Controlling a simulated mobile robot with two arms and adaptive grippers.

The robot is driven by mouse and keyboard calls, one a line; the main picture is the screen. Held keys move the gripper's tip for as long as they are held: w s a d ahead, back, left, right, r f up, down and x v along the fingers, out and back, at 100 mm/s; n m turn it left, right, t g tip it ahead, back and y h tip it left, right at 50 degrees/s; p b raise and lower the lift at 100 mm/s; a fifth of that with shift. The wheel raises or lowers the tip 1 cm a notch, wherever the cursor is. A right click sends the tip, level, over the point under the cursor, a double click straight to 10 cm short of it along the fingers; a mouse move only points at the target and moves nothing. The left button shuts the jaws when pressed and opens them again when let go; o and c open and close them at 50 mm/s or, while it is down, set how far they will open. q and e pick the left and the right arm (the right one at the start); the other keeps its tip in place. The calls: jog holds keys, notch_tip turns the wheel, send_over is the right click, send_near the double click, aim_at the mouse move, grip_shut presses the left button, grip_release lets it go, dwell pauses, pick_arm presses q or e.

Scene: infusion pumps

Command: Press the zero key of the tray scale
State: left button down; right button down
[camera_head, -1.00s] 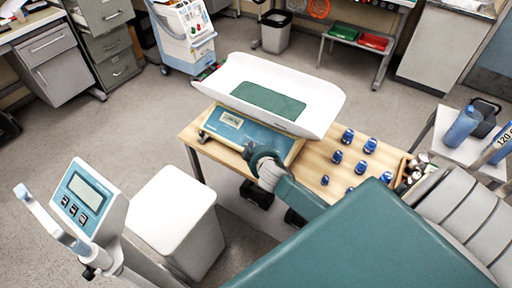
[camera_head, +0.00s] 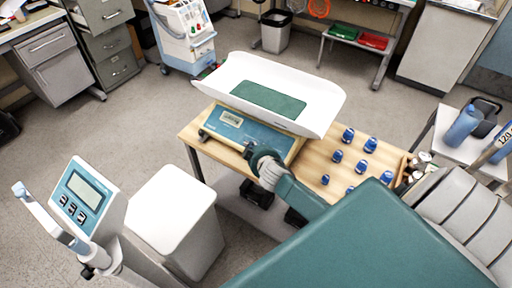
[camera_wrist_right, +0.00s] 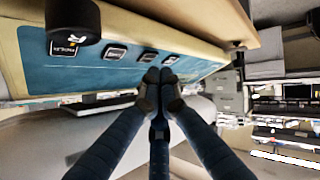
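The tray scale (camera_head: 320,125) stands on a wooden table, with a white curved tray and a green mat (camera_head: 268,100). Its blue front panel (camera_head: 262,135) carries a small display (camera_head: 231,119). My right gripper (camera_head: 250,152) is at the panel's front edge and partly hidden by its own wrist. In the right wrist view, its fingertips (camera_wrist_right: 160,77) are together, close to the panel (camera_wrist_right: 90,75) and its row of dark keys, including one key (camera_wrist_right: 148,57) and another (camera_wrist_right: 171,60). I cannot tell whether they touch. Key labels are too small to read. My left gripper is not in view.
A white bin (camera_head: 175,215) stands in front at left. A column with a display and keys (camera_head: 85,195) is at lower left. A dark round part (camera_wrist_right: 73,20) juts near the keys.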

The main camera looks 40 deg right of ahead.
dwell(0.5)
jog(key=shift+d+f+b, duration=0.2)
jog(key=shift+f+b, duration=0.1)
jog(key=shift+f, duration=0.1)
jog(key=shift+w+d+f, duration=0.1)
jog(key=shift+f, duration=0.2)
dwell(0.6)
jog(key=shift+r, duration=0.1)
jog(key=shift+a+r+p, duration=0.25)
jog(key=shift+r+p, duration=0.2)
jog(key=shift+r, duration=0.1)
jog(key=r+p, duration=0.1)
jog(key=a+r+p, duration=0.1)
jog(key=r+p, duration=0.1)
jog(key=s+a+r+p, duration=0.1)
jog(key=shift+r, duration=0.35)
jog(key=shift+d, duration=0.1)
dwell(0.4)
